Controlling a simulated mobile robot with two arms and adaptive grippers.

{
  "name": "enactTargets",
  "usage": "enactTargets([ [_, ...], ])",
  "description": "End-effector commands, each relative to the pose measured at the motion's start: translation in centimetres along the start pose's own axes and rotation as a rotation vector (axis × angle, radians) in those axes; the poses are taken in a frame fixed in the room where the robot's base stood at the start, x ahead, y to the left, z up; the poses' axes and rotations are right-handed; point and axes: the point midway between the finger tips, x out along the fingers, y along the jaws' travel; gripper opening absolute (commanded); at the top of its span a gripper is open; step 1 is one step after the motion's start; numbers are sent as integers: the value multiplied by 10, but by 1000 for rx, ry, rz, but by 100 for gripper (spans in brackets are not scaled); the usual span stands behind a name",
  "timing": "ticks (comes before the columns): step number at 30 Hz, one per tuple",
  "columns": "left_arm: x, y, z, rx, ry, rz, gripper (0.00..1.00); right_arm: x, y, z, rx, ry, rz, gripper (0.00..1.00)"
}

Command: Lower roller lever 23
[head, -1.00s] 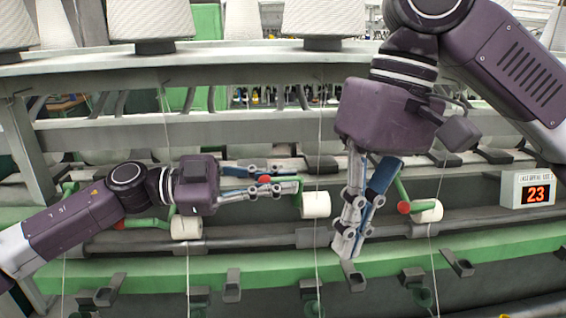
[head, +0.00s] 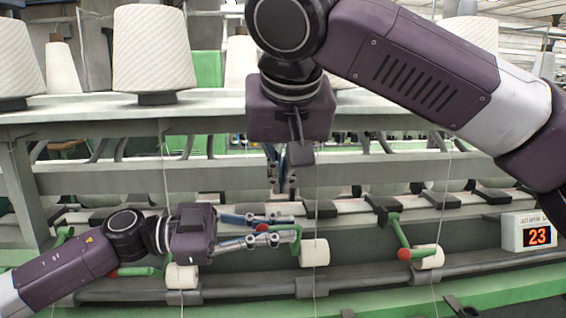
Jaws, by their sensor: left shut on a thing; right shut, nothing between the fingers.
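My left gripper (head: 275,232) reaches in from the left and is shut on a green roller lever (head: 297,243), close to its red knob (head: 262,228). A white yarn roll (head: 314,253) sits beside the lever's right end, above the grey shaft. My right gripper (head: 279,186) points down, shut and empty, above and behind the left gripper. Part of it is hidden by its own wrist. A display (head: 537,236) at the right reads 23 in orange. No number is readable on the held lever itself.
Another green lever (head: 396,231) with a red knob stands to the right beside a white roll (head: 429,257). A further roll (head: 182,276) is under my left wrist. Thin threads hang down from the rail. Large white cones (head: 153,48) stand on the upper shelf (head: 80,113).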

Motion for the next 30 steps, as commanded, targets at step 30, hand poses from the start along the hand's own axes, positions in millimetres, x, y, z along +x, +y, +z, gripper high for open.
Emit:
enactTargets([
  [30,0,0,0,0,0,-1,0,63,0,39,-2,-5,-1,0],
])
